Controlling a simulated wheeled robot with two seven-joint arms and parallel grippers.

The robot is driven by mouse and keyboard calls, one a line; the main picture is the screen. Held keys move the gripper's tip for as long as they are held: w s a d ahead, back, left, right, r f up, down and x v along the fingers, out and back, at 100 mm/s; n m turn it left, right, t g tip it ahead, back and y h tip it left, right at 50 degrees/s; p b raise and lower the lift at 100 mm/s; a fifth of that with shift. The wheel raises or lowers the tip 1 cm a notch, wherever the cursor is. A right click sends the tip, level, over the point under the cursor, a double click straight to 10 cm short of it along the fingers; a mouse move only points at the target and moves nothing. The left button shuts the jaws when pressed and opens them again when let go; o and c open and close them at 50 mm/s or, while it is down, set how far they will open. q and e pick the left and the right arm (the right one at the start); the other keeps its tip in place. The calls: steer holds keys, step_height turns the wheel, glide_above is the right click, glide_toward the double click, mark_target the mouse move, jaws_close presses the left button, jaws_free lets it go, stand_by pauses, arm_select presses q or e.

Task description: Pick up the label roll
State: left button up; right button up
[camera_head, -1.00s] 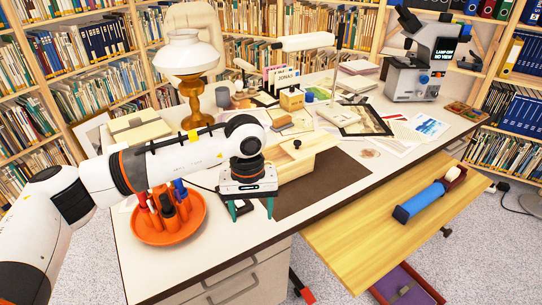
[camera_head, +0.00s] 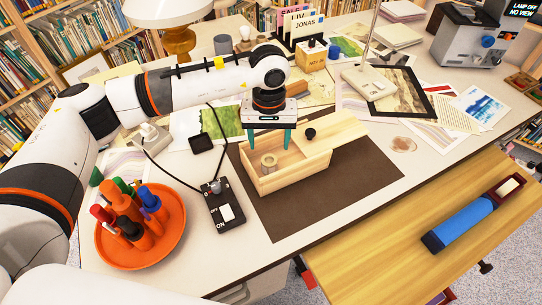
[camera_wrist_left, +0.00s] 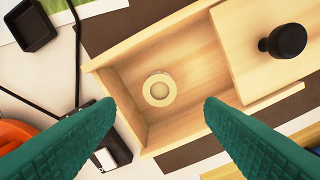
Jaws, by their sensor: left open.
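The label roll (camera_head: 268,160) is a small pale ring standing inside an open wooden box (camera_head: 292,178). In the left wrist view the roll (camera_wrist_left: 159,90) shows from above, its round hole visible, on the box floor apart from the walls. A wooden lid with a black knob (camera_head: 310,133) covers the box's right part. My left gripper (camera_head: 269,143) is open above the box's open part. In the left wrist view its green fingers (camera_wrist_left: 159,104) are spread on either side of the roll, nearer the camera, with nothing between them. My right gripper is not in view.
The box stands on a dark brown mat (camera_head: 350,178). A switch box (camera_head: 224,208) with a cable lies to its left, beside an orange dish (camera_head: 165,238) of markers. The mat's right part is clear.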

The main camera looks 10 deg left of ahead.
mark_target(269, 160)
arm_select(q)
step_height(269, 160, down, 3)
steer(key=shift+s+r, duration=0.15)
steer(key=shift+r, duration=0.05)
steer(key=shift+f, duration=0.65)
step_height(269, 160, down, 4)
steer(key=shift+f+p, duration=0.15)
steer(key=shift+p, duration=0.45)
steer(key=shift+w+f, duration=0.2)
steer(key=shift+f, duration=0.15)
steer(key=shift+r, duration=0.1)
steer(key=c, duration=1.1)
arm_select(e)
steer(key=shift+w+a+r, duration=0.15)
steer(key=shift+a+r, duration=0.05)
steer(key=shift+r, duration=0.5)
